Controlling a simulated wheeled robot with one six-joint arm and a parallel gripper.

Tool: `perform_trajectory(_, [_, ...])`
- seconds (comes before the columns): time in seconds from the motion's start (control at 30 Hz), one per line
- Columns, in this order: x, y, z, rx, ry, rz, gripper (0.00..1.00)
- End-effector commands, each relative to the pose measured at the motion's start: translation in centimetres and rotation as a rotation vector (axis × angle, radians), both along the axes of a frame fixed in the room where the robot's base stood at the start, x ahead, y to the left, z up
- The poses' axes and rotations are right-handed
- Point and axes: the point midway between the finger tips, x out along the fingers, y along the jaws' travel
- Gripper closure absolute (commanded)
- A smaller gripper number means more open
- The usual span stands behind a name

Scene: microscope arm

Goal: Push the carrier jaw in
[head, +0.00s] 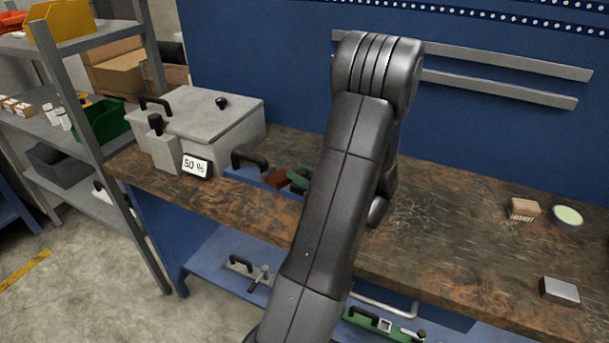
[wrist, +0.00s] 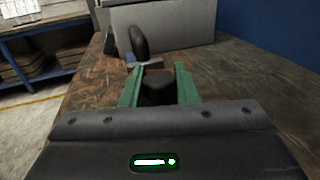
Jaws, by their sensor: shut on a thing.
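My gripper (wrist: 158,74) points along the bench towards a grey box. Its two green fingers stand on either side of a dark block (wrist: 158,90) and are shut on it. I cannot tell whether this block is the carrier jaw itself. A reddish-brown piece (head: 275,179) lies just beyond the fingers, on a blue carrier (head: 258,175) with a black upright handle (head: 246,160). The handle also shows in the wrist view (wrist: 138,42), ahead of the fingers and slightly left. In the head view my arm hides most of the gripper and the carrier's right part.
The grey lidded box (head: 205,112) stands on the wooden bench (head: 440,220) at the left, with a "50 %" display (head: 196,166). A brush (head: 523,209), a round green-topped dish (head: 567,216) and a metal block (head: 559,291) lie at the right. The bench between is clear.

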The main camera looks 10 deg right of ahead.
Motion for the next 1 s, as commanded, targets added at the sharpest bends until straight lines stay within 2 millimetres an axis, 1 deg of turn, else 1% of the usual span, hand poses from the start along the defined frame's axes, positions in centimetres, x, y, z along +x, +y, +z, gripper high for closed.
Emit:
perform_trajectory(0.03, [0.0,0.0,0.0,0.000,0.000,0.002,1.00])
perform_trajectory(0.07, [-0.1,0.0,0.0,0.000,0.000,0.002,0.67])
perform_trajectory(0.1, [0.0,0.0,0.0,0.000,0.000,0.002,0.59])
perform_trajectory(0.13, [-0.1,0.0,0.0,0.000,0.000,0.002,0.53])
perform_trajectory(0.17, [0.0,0.0,0.0,0.000,0.000,0.002,0.50])
perform_trajectory(0.43, [-0.1,-0.1,0.0,0.000,0.000,0.001,0.50])
perform_trajectory(0.57, [-0.7,-0.7,0.0,0.000,0.000,-0.002,0.50])
perform_trajectory(0.67, [-1.7,-1.6,-0.1,-0.001,0.000,-0.004,0.50])
perform_trajectory(1.0, [-7.0,-6.2,-0.1,-0.001,0.001,-0.004,0.50])
